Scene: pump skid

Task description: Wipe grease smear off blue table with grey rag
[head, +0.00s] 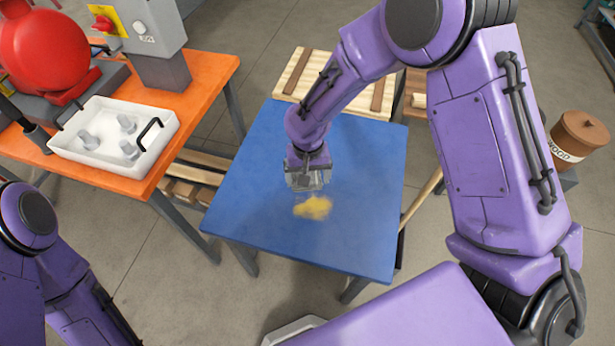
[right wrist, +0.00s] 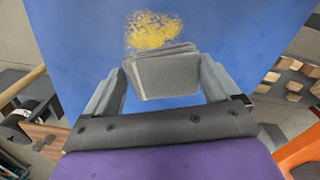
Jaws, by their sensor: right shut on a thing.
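The blue table (head: 260,225) stands in the middle of the head view. A yellow grease smear (head: 313,207) lies on its top and also shows in the right wrist view (right wrist: 152,30). My right gripper (head: 308,184) points down over the table, just behind the smear in the head view. It is shut on the grey rag (right wrist: 168,76), a folded pad between its fingers. The rag's edge overlaps the smear's near edge in the right wrist view. I cannot tell whether the rag touches the tabletop. My left arm shows at the lower left, but its gripper is out of view.
An orange bench (head: 205,72) at the left holds a white tray (head: 75,150) with several grey parts, a red machine (head: 40,55) and a grey switch box (head: 150,30). A wooden pallet (head: 297,75) lies behind the table. A brown canister (head: 578,137) stands at the right.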

